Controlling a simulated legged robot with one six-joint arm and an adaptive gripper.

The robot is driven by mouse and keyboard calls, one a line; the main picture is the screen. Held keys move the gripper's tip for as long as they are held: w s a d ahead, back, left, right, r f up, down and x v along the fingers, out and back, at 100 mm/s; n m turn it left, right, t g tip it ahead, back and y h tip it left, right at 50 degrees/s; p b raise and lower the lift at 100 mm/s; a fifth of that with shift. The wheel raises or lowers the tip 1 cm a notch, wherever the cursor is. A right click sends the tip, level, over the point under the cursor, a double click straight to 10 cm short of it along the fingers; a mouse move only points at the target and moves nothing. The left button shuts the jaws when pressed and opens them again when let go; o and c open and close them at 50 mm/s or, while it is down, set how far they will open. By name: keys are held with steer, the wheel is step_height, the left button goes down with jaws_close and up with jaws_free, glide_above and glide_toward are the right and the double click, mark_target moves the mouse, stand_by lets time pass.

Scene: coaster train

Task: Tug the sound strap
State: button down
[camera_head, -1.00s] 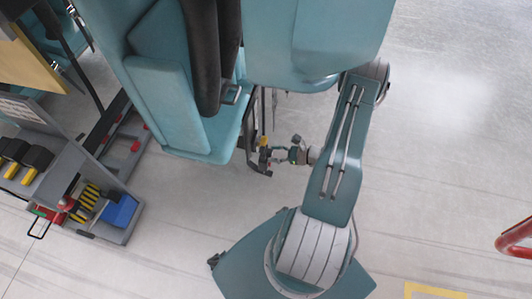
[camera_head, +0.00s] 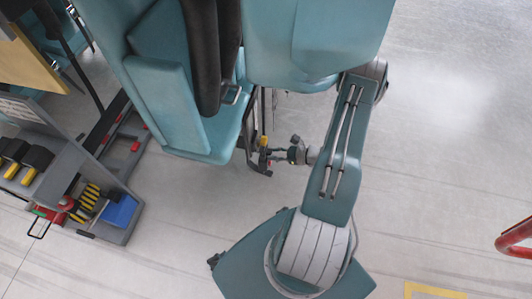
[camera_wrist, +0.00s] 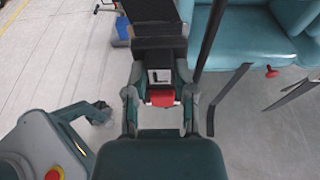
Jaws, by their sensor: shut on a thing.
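My gripper (camera_wrist: 160,108) is shut on a red tab (camera_wrist: 161,97) below a black block with a small white label (camera_wrist: 160,76) in the wrist view. I take this to be the end of a strap, but its full length is not clear. In the head view my gripper (camera_head: 273,156) is at the lower edge of the teal coaster seat (camera_head: 190,150), beside a dark hanging piece with a yellow part (camera_head: 263,141) and a little red. The fingers partly hide what they hold there.
A thin dark bar (camera_wrist: 212,35) and dark straps (camera_wrist: 300,92) hang close to the right of my gripper. A grey cart (camera_head: 125,235) with a blue bin (camera_head: 121,211) stands at left. A red rail (camera_head: 515,240) is at far right. Floor between is clear.

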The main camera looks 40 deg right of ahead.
stand_by(0.4)
steer(key=shift+c, duration=1.9)
jaws_free()
steer(key=v, duration=1.2)
